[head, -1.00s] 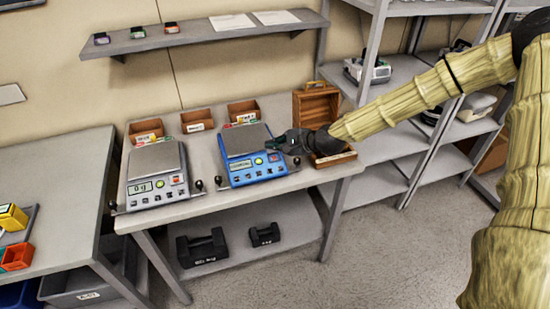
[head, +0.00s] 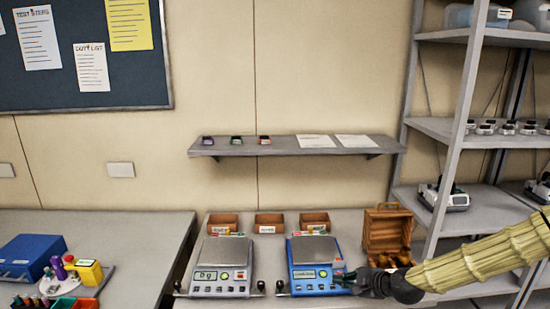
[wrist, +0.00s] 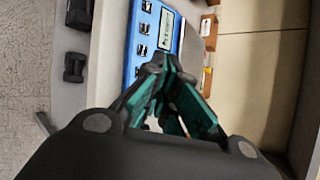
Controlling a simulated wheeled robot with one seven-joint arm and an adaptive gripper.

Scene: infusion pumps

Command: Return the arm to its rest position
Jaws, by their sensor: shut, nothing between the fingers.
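My gripper (head: 350,278) is at the right side of the blue scale (head: 316,270) in the head view. Its dark fingers with green inner pads come together at the tips in the wrist view (wrist: 163,62), and they hold nothing. The blue scale's display and keys (wrist: 145,35) lie just beyond the fingertips there. I cannot tell whether the fingertips touch the scale. My arm, in a pale ribbed sleeve (head: 480,260), reaches in from the right edge of the head view.
A grey scale (head: 222,270) stands left of the blue one. Small wooden bins (head: 270,222) line the table's back, and an open wooden box (head: 387,230) stands behind my gripper. A wall shelf (head: 290,146) hangs above. Metal shelving (head: 450,130) stands at the right.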

